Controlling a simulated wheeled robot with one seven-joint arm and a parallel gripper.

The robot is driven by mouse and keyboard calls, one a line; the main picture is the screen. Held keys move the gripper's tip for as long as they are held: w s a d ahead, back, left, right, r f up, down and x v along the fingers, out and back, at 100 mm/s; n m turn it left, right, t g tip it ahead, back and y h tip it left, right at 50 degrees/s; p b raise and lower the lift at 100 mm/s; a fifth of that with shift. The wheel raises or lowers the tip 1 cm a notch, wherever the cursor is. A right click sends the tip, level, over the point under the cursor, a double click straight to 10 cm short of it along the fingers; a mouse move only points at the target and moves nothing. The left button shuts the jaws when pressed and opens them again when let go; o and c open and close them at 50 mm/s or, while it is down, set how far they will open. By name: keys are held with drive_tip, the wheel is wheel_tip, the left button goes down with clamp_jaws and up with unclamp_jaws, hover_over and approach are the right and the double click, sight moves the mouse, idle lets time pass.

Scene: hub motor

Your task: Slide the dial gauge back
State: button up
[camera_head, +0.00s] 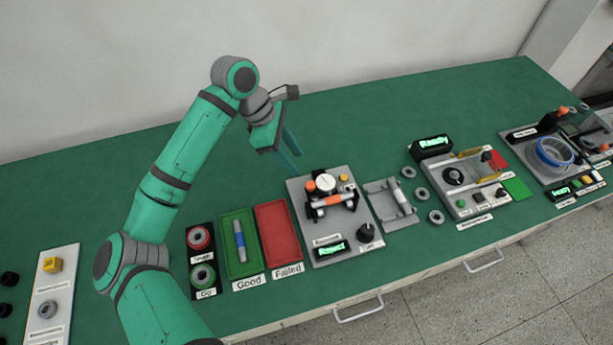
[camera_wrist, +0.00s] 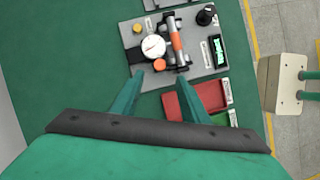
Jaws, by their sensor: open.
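The dial gauge (camera_head: 325,182) has a round white face and sits on a grey fixture plate (camera_head: 345,235) on the green table. Orange parts flank it, and a horizontal shaft with an orange middle (camera_head: 330,200) lies just in front of it. In the wrist view the dial gauge (camera_wrist: 153,46) shows face-up beside the shaft (camera_wrist: 177,43), with an orange knob (camera_wrist: 159,63) next to it. My gripper (camera_head: 287,160) is open and empty, above the table to the left of and behind the fixture. In the wrist view its fingers (camera_wrist: 158,92) point toward the gauge, apart from it.
A red "Failed" tray (camera_head: 300,250) and a green "Good" tray (camera_head: 228,255) holding a blue-grey shaft stand left of the fixture. A black knob (camera_head: 367,232) and lit display (camera_head: 330,249) are at its front. A grey cradle (camera_head: 376,190) stands right. The table behind is clear.

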sight(310, 184)
drive_tip(key=x, duration=1)
drive_tip(key=shift+f, duration=0.35)
